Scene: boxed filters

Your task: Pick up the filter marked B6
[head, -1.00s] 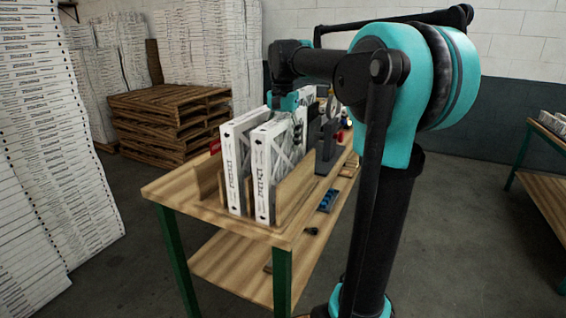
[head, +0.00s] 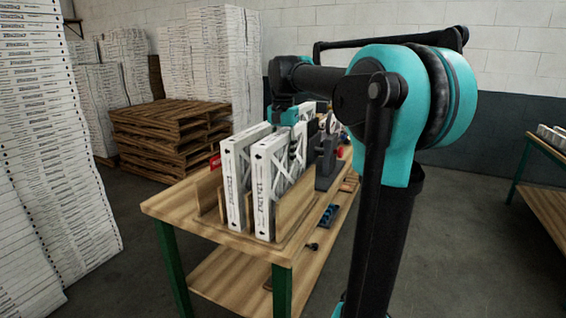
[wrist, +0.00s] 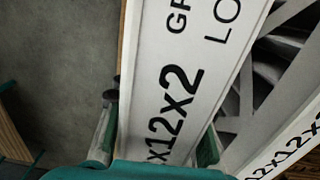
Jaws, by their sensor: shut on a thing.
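Two white-framed filters stand upright side by side in a wooden rack on the bench, a left filter (head: 234,185) and a right filter (head: 266,190). My gripper (head: 284,117) is at the top of the right filter, and its fingers are hidden there. In the wrist view, my gripper (wrist: 156,143) has a finger on each side of the held filter's white edge (wrist: 180,75), printed "x12x2". A second filter (wrist: 290,150) shows at the lower right. I cannot read a B6 mark on either filter.
The wooden rack (head: 208,190) has side walls close to the filters. Dark fixtures (head: 327,165) stand on the bench (head: 175,205) just behind and right. A pallet stack (head: 165,125) and tall stacks of white boxes (head: 45,140) stand left. Floor is open at right.

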